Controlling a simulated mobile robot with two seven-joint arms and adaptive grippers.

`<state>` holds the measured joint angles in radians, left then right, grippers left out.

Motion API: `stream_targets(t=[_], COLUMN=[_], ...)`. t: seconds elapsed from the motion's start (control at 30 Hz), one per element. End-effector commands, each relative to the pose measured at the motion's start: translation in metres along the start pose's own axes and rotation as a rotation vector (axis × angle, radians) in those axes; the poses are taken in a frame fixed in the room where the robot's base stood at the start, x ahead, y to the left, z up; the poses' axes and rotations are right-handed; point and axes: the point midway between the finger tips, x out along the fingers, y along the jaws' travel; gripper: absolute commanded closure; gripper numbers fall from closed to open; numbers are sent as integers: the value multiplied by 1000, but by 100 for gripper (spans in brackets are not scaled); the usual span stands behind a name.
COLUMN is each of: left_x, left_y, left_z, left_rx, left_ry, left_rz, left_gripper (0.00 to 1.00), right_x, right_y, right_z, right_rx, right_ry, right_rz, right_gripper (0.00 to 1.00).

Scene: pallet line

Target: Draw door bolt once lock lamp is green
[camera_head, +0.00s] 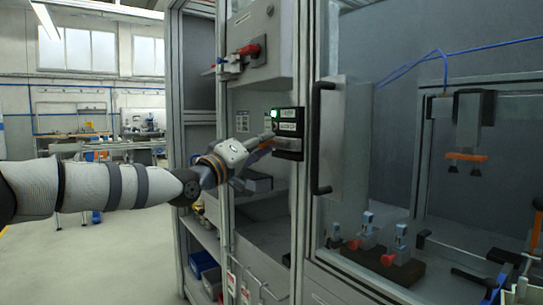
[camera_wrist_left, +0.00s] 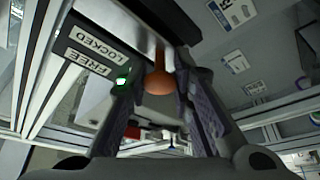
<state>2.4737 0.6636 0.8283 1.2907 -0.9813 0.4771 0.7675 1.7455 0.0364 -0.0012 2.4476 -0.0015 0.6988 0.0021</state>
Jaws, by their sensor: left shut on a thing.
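The lock box (camera_head: 289,122) is a black unit on the cabinet frame beside the glazed door. Its lamp (camera_head: 275,113) glows green; in the left wrist view the green lamp (camera_wrist_left: 122,81) sits by the FREE label (camera_wrist_left: 86,62), below the LOCKED label. My left gripper (camera_head: 262,150) reaches the bolt just below and left of the box. In the left wrist view the orange-brown bolt knob (camera_wrist_left: 158,83) is between my fingers, and the gripper is shut on it. The fingers hide part of the bolt. My right gripper is not in view.
A black vertical door handle (camera_head: 316,140) stands right of the lock box. A red-handled switch (camera_head: 250,49) is above. Behind the glass are fixtures with red knobs (camera_head: 389,258) and a hanging tool with orange parts (camera_head: 466,156). Open floor lies at the left.

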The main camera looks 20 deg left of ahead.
Motion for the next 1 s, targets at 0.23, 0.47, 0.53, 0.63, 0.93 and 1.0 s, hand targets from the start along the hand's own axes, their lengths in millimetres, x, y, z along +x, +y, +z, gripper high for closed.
stream_targets(t=[0.23, 0.47, 0.53, 0.63, 0.93, 1.0], left_x=[0, 0, 0, 0, -28, -49], left_y=[-5, -4, -4, -4, -4, -4], left_z=[-4, -5, -4, -4, -5, -6], left_rx=[1, 2, 2, 2, -2, -2], left_ry=[-2, -1, -1, -2, -1, 0], left_rz=[-6, -6, -6, -5, -5, -5], left_gripper=[100, 57, 57, 57, 57, 57], right_x=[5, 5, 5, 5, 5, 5], right_y=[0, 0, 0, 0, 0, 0], right_z=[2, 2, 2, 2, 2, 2], right_rx=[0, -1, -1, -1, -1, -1], right_ry=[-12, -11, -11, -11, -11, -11], right_rz=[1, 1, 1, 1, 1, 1], right_gripper=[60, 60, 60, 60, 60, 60])
